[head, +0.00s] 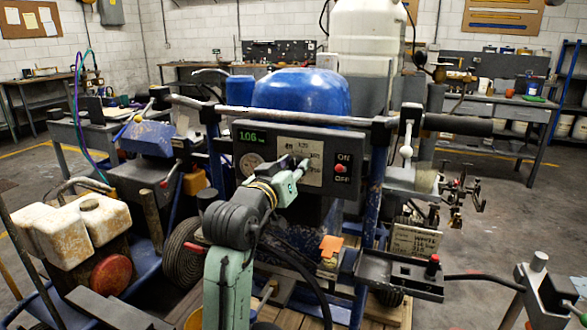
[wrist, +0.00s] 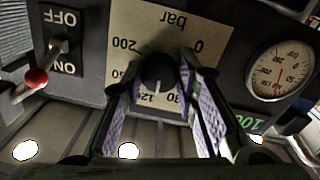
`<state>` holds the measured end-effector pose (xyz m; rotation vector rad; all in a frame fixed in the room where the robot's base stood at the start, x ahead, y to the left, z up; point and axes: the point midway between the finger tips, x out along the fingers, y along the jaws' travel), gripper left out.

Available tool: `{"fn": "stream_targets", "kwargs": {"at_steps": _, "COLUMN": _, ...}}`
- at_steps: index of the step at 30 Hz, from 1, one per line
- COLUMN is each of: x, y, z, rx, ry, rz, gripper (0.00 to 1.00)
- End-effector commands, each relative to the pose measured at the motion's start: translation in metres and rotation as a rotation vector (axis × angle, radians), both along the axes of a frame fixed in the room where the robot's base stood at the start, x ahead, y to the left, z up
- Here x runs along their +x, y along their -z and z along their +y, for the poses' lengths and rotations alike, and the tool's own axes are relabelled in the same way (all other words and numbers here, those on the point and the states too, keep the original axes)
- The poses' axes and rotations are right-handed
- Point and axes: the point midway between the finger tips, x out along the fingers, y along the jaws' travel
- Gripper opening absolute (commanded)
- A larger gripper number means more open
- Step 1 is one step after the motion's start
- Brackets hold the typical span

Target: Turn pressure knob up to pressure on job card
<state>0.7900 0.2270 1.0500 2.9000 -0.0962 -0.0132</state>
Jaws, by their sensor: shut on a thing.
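The pressure knob (wrist: 158,72) is a dark round knob on a beige bar scale plate (wrist: 132,22), seen upside down in the wrist view. The scale shows 0 and 200, with other numbers partly covered by my fingers. My gripper (wrist: 160,62) is shut on the knob, one finger on each side. In the head view my gripper (head: 298,172) reaches the plate (head: 312,150) and hides the knob. A green display (head: 249,137) on the panel reads about 106. I cannot make out a job card for certain.
A red-tipped ON/OFF switch (head: 341,168) sits right of the plate. A round gauge (wrist: 280,73) is on the plate's other side. A handlebar (head: 285,120) runs above the panel. A white printed plate (head: 415,241) hangs lower right, its text unreadable.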

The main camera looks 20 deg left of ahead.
Motion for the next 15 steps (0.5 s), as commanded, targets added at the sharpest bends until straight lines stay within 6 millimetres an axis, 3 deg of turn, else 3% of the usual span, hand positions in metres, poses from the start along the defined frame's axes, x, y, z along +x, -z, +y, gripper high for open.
{"fn": "stream_targets", "kwargs": {"at_steps": 11, "x": -0.0002, "y": 0.0006, "z": 0.0003, "rx": 0.074, "ry": 0.000, "rz": -0.002, "gripper": 0.00}}
{"fn": "stream_targets", "kwargs": {"at_steps": 12, "x": -0.0002, "y": 0.0006, "z": 0.0003, "rx": 0.073, "ry": 0.000, "rz": -0.002, "gripper": 0.30}}
{"fn": "stream_targets", "kwargs": {"at_steps": 15, "x": -0.0001, "y": 0.0005, "z": 0.0003, "rx": 0.073, "ry": 0.000, "rz": -0.002, "gripper": 0.37}}
